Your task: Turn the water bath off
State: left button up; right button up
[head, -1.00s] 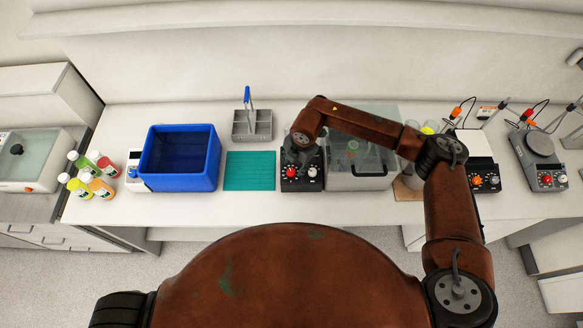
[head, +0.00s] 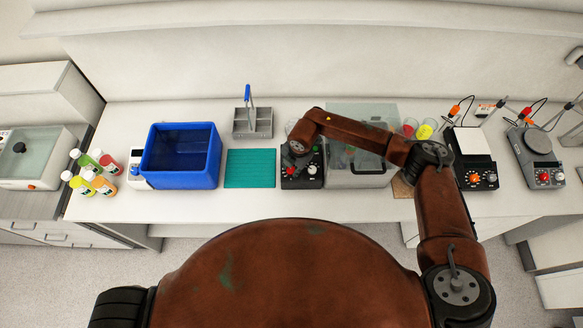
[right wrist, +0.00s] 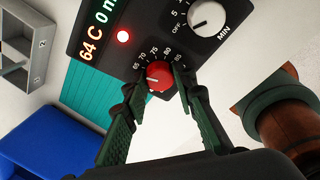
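The water bath (head: 357,180) is a grey tank with a see-through lid, with its black control panel (head: 315,182) at its left. In the right wrist view the panel carries a red knob (right wrist: 159,78) on a scale of about 65 to 85, a white minute knob (right wrist: 208,18) marked OFF, a lit red lamp (right wrist: 124,37) and a display (right wrist: 96,33) reading 64 C. My right gripper (right wrist: 161,80) has one finger on each side of the red knob, very close to it. I cannot tell whether both fingers touch. My left gripper is not in view.
A teal mat (head: 250,168), a blue bin (head: 180,181) and a grey caddy (head: 253,125) stand left of the panel. Several juice bottles (head: 92,170) stand at the far left. Two devices with knobs (head: 477,178) (head: 541,172) stand to the right.

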grip_shut()
jog(key=shift+f+n+b, duration=0.15)
jog(key=shift+n+b, duration=0.65)
jog(key=shift+b, duration=0.35)
jog(key=n+b, duration=0.3)
jog(key=n+h+b, duration=0.1)
jog(key=n+b, duration=0.3)
jog(key=n+h+b, duration=0.1)
jog(key=n+b, duration=0.2)
jog(key=b, duration=0.1)
jog(key=shift+a, duration=0.25)
jog(key=n+h+b, duration=0.1)
jog(key=n+b, duration=0.4)
jog(key=shift+n, duration=0.4)
jog(key=n+b, duration=0.2)
jog(key=n, duration=0.1)
jog(key=shift+t+h, duration=0.3)
jog(key=shift+t, duration=0.1)
jog(key=shift+a+n+t+b, duration=0.1)
jog(key=shift+n+t+b, duration=0.2)
jog(key=shift+n+b, duration=0.85)
jog(key=shift+s+n+p, duration=0.1)
jog(key=shift+n+p, duration=0.25)
jog(key=shift+n, duration=0.1)
jog(key=o, duration=0.6)
grip_release()
jog(key=shift+c, duration=0.2)
